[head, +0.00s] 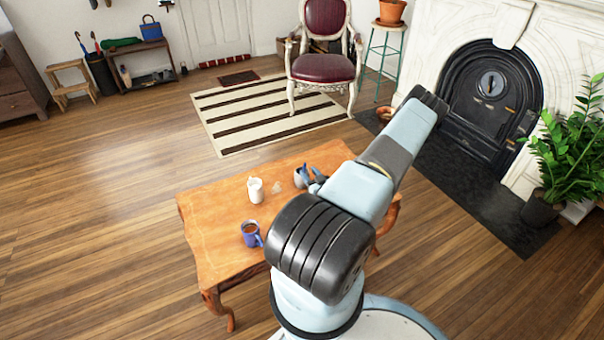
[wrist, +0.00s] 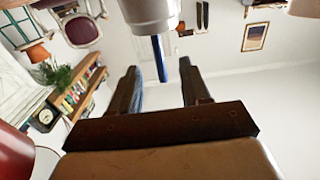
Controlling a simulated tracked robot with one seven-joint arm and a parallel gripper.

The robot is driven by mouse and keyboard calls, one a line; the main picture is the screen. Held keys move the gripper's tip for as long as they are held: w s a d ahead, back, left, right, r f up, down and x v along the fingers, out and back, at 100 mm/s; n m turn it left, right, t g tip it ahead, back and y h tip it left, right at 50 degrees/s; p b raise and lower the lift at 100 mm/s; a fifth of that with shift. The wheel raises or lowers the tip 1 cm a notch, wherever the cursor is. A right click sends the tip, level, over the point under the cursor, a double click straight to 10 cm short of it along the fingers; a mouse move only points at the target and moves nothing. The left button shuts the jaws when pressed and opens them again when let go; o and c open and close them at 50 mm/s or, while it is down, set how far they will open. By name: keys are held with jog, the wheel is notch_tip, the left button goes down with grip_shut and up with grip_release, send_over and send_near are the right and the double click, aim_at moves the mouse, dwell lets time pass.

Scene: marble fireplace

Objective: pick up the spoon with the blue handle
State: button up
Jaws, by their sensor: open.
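The blue handle of the spoon (wrist: 160,60) sticks out of a pale grey cup (wrist: 150,12) in the wrist view, which looks upside down. The spoon's bowl end is hidden in the cup. My gripper (wrist: 160,74) is open, its two dark fingers apart. The handle's end shows in the gap between the fingertips, apart from both. In the head view the grey cup (head: 299,179) stands on the wooden table (head: 215,215), partly covered by my gripper (head: 314,181), where the blue handle is too small to tell apart surely.
A white jar-like object (head: 255,190) and a blue mug with brown drink (head: 251,234) stand on the table left of the cup. A small pale item (head: 276,187) lies between jar and cup. The table's left end is bare. A red chair (head: 324,55) stands beyond on the floor.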

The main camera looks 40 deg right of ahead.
jog(key=x, duration=0.7)
jog(key=shift+a, duration=0.1)
jog(key=shift+c, duration=0.3)
grip_shut()
